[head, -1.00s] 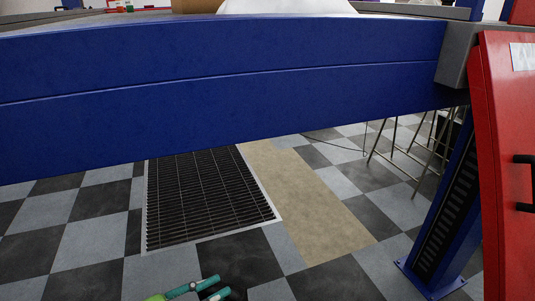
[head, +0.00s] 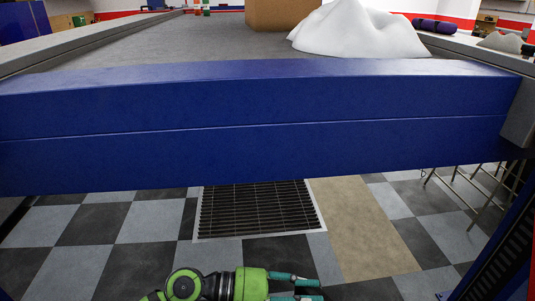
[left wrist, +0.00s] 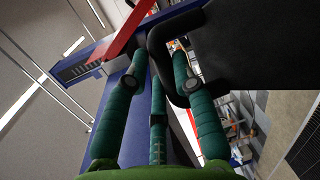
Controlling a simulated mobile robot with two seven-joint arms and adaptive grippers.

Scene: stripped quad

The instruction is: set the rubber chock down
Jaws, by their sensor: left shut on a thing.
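In the left wrist view a black piece with a rounded loop-like edge, which looks like the rubber chock (left wrist: 250,45), fills the upper right. My left gripper (left wrist: 160,85), with green palm and teal fingers, is shut on it at that edge. One finger shows through the loop. In the head view my left gripper (head: 300,287) is at the bottom edge, low in front of the blue beam. A dark patch lies between its fingers there, too cut off to identify. My right gripper is in neither view.
A wide blue beam (head: 250,105) crosses in front, with a grey top surface (head: 170,50) behind it. A brown box (head: 280,15) and a white heap (head: 355,30) are on that surface. Below are a floor grate (head: 258,210), a tan floor patch (head: 360,225) and checkered floor.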

